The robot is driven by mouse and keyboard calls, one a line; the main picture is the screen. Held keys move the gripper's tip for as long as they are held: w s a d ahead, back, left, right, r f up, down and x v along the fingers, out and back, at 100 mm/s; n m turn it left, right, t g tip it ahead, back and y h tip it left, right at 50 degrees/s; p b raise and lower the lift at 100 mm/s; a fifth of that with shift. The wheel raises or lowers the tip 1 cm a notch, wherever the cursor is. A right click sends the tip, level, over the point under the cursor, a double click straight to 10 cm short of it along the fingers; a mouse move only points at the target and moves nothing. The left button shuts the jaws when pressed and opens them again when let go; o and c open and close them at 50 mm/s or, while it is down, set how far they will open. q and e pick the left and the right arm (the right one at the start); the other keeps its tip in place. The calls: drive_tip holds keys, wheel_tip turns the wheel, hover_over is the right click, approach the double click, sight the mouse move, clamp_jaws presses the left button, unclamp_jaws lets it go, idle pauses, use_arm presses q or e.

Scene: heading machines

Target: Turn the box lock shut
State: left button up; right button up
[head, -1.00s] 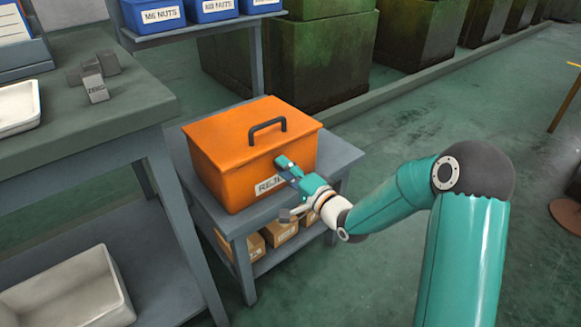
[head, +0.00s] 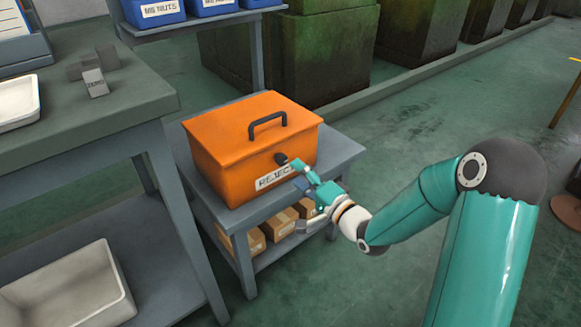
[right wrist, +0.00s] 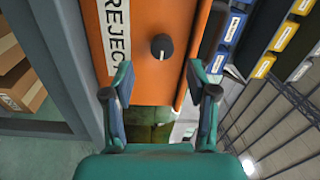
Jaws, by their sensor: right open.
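The orange box (head: 225,150) stands on a small grey table with its lid down and a black handle on top. Its lock is a dark round knob (head: 281,158) on the front face, above the REJECT label (head: 274,177). In the right wrist view the knob (right wrist: 162,46) shows ahead, between the line of the fingers, with a pale mark on it. My right gripper (head: 297,176) is open and empty, in front of the box and a little apart from the knob. In the right wrist view its fingers (right wrist: 158,88) are spread wide. My left gripper is not in view.
The small grey table (head: 340,155) has cardboard boxes (head: 280,224) on its lower shelf. A workbench (head: 80,125) with a grey block and a white tray stands at the left. Blue bins (head: 160,12) sit on a rack behind.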

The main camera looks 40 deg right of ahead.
drive_tip(key=s, duration=0.6)
drive_tip(key=shift+s+d, duration=0.25)
drive_tip(key=shift+s, duration=0.1)
drive_tip(key=shift+a+f, duration=0.1)
